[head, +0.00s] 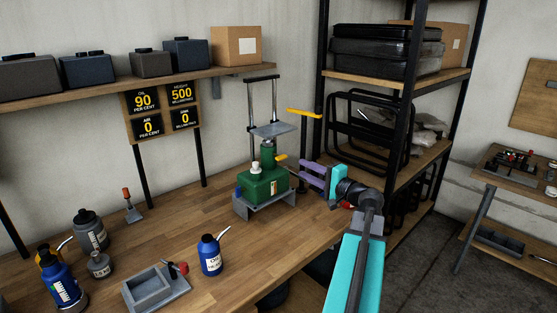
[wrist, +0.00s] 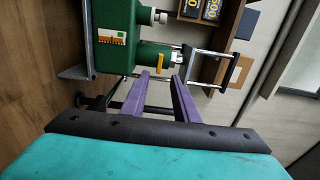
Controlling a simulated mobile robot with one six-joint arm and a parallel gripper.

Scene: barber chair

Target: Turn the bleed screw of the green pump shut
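The green pump (head: 264,186) stands on a grey bracket on the wooden workbench, below a small metal platform. A yellow part (head: 281,157) sticks out of its right side; I cannot tell for certain whether this is the bleed screw. A pale cap (head: 256,169) sits on its top front. My gripper (head: 302,177), with purple fingers, is just right of the pump, apart from it. In the wrist view the pump body (wrist: 117,38) is at upper left, turned sideways. My gripper (wrist: 161,75) is open there, with nothing between its fingers.
A black pole with a yellow handle (head: 304,112) rises behind my gripper. A black shelf rack (head: 395,75) stands close on the right. A blue bottle (head: 211,256) and a grey tray (head: 150,290) are at the bench front. A sign board (head: 162,110) hangs behind.

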